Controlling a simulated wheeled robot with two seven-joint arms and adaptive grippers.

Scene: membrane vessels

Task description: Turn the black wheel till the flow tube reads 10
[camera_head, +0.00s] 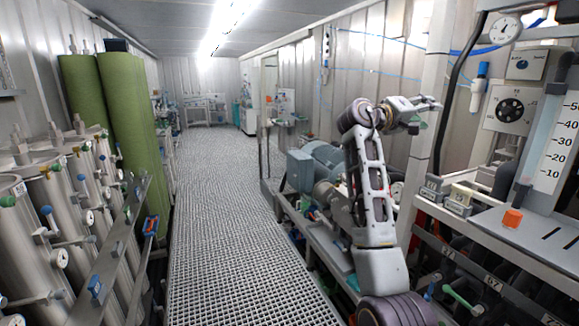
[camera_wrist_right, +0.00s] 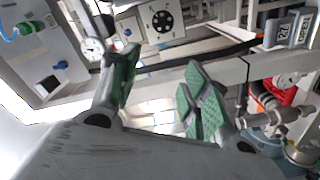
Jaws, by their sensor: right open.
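The black wheel (camera_head: 510,110) is a round knob on a pale square panel at the right of the head view. It also shows in the right wrist view (camera_wrist_right: 162,20), beyond the fingers. The flow tube (camera_head: 541,137) stands right of it, beside a white scale (camera_head: 560,143) marked 10 to 50; I cannot make out its level. My right gripper (camera_head: 432,102) is open and empty, left of the wheel and apart from it. Its green-padded fingers spread wide in the wrist view (camera_wrist_right: 158,78). My left gripper is out of view.
A white post (camera_head: 430,110) stands between my right arm and the wheel panel. A round gauge (camera_head: 505,28) hangs above. An orange block (camera_head: 513,218) sits on the ledge below. Steel vessels (camera_head: 25,240) line the left; the grating walkway (camera_head: 225,220) is clear.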

